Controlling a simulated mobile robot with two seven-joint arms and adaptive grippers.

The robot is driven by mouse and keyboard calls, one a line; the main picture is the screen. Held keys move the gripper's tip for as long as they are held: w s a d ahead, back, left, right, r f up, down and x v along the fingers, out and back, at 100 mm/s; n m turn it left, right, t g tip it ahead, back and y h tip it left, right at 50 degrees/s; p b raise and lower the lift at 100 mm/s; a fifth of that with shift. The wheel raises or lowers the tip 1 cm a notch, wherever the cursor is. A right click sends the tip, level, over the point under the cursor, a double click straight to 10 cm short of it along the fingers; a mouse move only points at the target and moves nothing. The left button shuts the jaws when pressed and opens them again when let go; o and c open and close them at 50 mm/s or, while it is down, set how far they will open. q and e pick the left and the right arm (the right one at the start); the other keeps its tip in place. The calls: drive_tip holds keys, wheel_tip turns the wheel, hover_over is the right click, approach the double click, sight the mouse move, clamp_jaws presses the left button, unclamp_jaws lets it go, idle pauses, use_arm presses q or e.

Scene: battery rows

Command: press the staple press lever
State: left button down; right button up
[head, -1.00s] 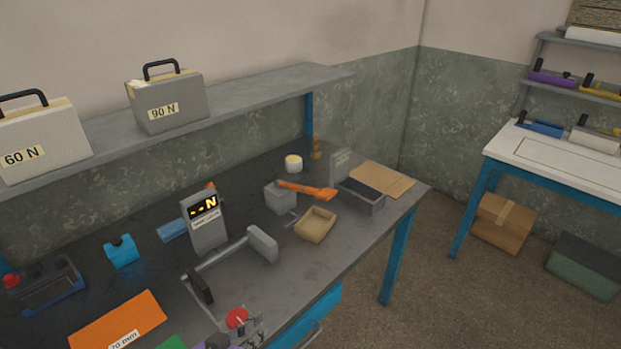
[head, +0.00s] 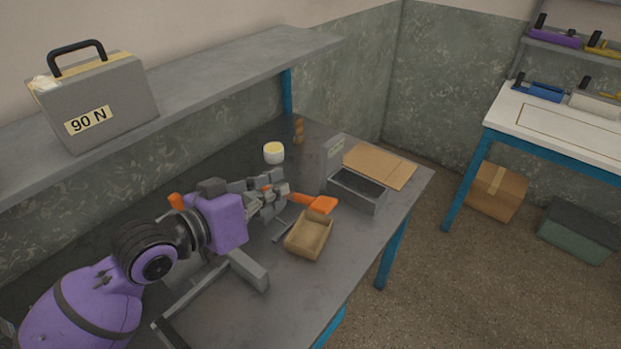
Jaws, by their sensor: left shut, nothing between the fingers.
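The staple press lever (head: 322,204) is orange and sticks out to the right on the bench in the head view. The grey body of the staple press is mostly hidden behind my left gripper (head: 281,192). My left gripper is shut and empty. Its fingertips are over the press, at the left end of the visible part of the lever. I cannot tell whether they touch the lever. My right gripper is not in view.
A cardboard tray (head: 309,235) sits just in front of the lever. A grey open box (head: 357,191) and brown card (head: 381,167) are to the right. A white cup (head: 273,152) stands behind. A shelf (head: 235,72) with a 90 N case (head: 95,103) overhangs the back.

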use_arm(q)
hover_over(315, 206)
drive_tip(key=a, duration=0.1)
drive_tip(key=shift+a+f+p, duration=0.1)
drive_tip(key=shift+f+p, duration=0.25)
drive_tip(key=shift+f, duration=0.45)
drive_tip(key=f, duration=0.1)
drive_tip(key=d+f, duration=0.1)
drive_tip(key=f, duration=0.1)
drive_tip(key=shift+f, duration=0.15)
drive_tip(key=shift+s+d+f, duration=0.1)
drive_tip(key=shift+d+f, duration=0.05)
drive_tip(key=shift+f, duration=0.3)
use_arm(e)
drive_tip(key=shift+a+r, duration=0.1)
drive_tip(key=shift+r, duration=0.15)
